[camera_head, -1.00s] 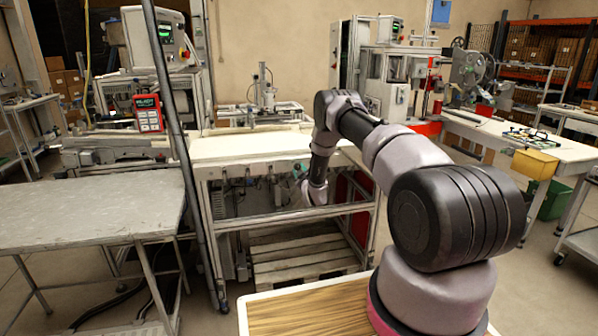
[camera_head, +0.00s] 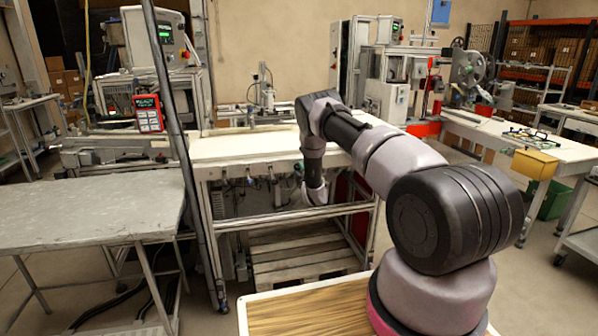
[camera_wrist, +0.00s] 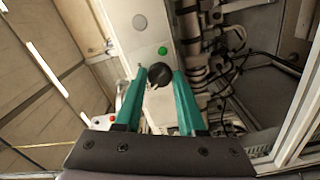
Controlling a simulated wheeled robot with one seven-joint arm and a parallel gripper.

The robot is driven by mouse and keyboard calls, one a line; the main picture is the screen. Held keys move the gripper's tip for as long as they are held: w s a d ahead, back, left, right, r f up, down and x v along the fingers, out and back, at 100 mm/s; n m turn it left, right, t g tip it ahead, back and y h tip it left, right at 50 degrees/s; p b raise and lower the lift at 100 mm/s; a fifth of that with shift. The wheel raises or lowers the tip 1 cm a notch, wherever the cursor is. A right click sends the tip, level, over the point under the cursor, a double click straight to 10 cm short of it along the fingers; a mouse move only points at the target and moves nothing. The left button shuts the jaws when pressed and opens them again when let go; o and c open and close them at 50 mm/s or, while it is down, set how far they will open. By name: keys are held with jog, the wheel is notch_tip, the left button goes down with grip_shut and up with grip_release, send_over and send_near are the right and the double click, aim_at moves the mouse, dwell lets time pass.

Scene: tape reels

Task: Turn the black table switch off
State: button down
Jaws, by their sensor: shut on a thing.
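The black switch (camera_wrist: 158,75) is a round dark knob on a pale panel in the wrist view, with a light mark on its face. My gripper (camera_wrist: 160,84) has two teal fingers, one on each side of the knob, and is shut on it. The fingers partly cover the knob's sides. In the head view my gripper is mostly hidden by my own wrist at the front edge of the white table (camera_head: 235,148), and I cannot make out the knob there.
A green button (camera_wrist: 162,50) and a grey round button (camera_wrist: 139,22) sit on the same panel. Cables and fittings (camera_wrist: 205,70) run close to the right of it. A grey metal table (camera_head: 90,205) and a dark pole (camera_head: 172,110) stand to the left.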

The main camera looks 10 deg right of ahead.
dwell(0.3)
jog(key=c, duration=0.5)
grip_release()
jog(key=s, duration=1.1)
jog(key=shift+w, duration=0.1)
